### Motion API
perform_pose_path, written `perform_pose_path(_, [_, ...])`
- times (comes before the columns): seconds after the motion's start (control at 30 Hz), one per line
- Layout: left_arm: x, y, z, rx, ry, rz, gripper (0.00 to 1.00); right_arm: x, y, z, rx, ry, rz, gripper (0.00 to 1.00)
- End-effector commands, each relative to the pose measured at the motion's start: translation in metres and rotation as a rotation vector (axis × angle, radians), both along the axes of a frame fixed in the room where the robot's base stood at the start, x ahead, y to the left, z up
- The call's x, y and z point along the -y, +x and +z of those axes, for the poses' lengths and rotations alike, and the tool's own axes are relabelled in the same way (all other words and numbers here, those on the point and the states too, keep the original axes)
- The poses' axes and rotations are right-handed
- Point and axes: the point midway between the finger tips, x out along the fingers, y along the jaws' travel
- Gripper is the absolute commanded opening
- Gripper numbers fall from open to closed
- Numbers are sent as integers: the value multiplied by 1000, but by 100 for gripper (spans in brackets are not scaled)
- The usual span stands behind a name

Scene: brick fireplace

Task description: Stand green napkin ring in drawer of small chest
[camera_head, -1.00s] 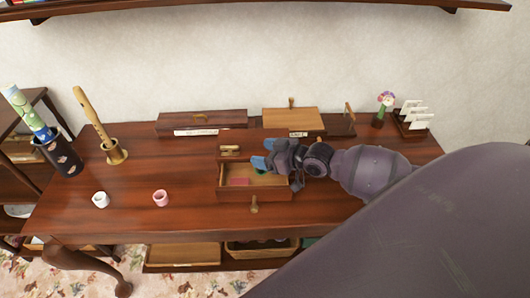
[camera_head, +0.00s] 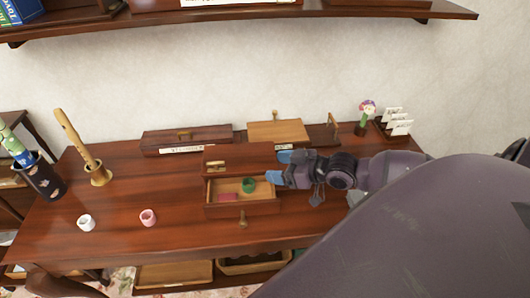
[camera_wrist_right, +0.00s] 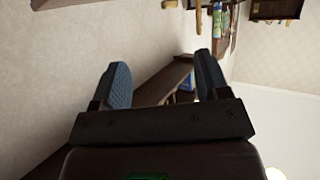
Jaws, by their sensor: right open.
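The small chest (camera_head: 238,157) stands on the table with its drawer (camera_head: 242,210) pulled out toward me. The green napkin ring (camera_head: 249,185) is inside the drawer, toward the back and right of a flat pink-red item (camera_head: 228,197). It looks upright, but it is too small to be sure. My right gripper (camera_head: 285,168) is open and empty, just right of the chest and the ring, apart from the ring. Its two blue fingers show spread in the right wrist view (camera_wrist_right: 163,82), with nothing between them. My left gripper is not in view.
A white ring (camera_head: 86,223) and a pink ring (camera_head: 148,218) stand left on the table (camera_head: 180,235). A recorder on a stand (camera_head: 100,176), a dark cup (camera_head: 45,182), a long box (camera_head: 187,140), a flower (camera_head: 366,115) and a card rack (camera_head: 394,127) stand around. A shelf (camera_head: 300,10) hangs above.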

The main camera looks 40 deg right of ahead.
Motion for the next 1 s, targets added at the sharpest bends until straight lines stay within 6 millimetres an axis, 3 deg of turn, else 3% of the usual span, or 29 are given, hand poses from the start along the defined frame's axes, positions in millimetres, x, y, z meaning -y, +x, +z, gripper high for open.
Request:
perform_pose_path(0.3, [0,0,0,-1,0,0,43,11,-22,9,1,0,-1,69])
perform_pose_path(0.43, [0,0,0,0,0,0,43,9,-27,3,1,2,-12,69])
perform_pose_path(1.0, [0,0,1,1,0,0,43,-48,-79,-99,-61,-64,-267,69])
